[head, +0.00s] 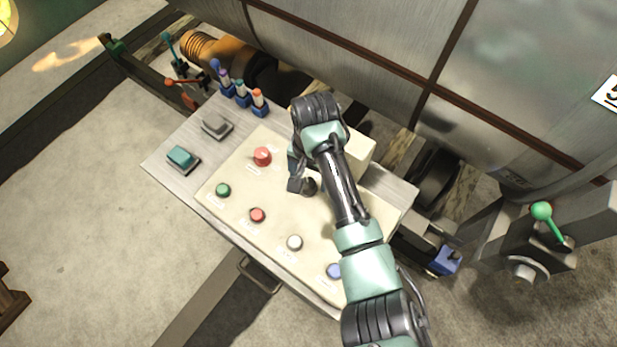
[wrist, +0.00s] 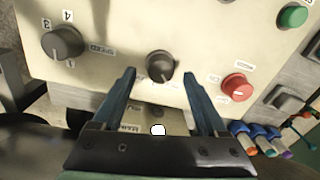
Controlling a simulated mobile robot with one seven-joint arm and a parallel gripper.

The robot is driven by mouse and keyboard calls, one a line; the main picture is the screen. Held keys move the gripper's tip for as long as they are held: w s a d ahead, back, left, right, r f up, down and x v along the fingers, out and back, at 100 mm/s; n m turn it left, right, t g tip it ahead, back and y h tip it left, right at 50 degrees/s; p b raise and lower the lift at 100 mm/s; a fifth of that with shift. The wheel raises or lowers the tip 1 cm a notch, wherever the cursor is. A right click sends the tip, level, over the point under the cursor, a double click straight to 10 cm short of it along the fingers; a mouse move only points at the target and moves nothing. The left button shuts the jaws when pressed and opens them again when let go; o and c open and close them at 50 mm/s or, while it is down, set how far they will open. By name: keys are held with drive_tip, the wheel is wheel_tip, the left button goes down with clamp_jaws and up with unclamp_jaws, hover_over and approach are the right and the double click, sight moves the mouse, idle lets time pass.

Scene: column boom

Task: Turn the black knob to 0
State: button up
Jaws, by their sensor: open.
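Two dark knobs show on the cream panel (head: 238,211) in the wrist view. The larger knob (wrist: 63,43), at the left, has a SPEED label and a scale where I read 4, 3 and perhaps 1; I see no 0. The smaller knob (wrist: 160,66) is in the middle, with small labels I cannot read. My gripper (wrist: 158,74) is open, its two blue fingers on either side of the smaller knob in the picture; I cannot tell whether they touch it. In the head view, a dark knob (head: 309,186) shows beside my gripper; my arm hides much of the panel's right side.
Green (head: 223,190), small red (head: 257,215), white (head: 294,242) and blue (head: 334,271) buttons line the near side. Coloured levers (head: 240,93) stand at the back left. A large metal drum (head: 345,50) lies behind.

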sight(308, 186)
drive_tip(key=shift+f, duration=1.3)
clamp_jaws()
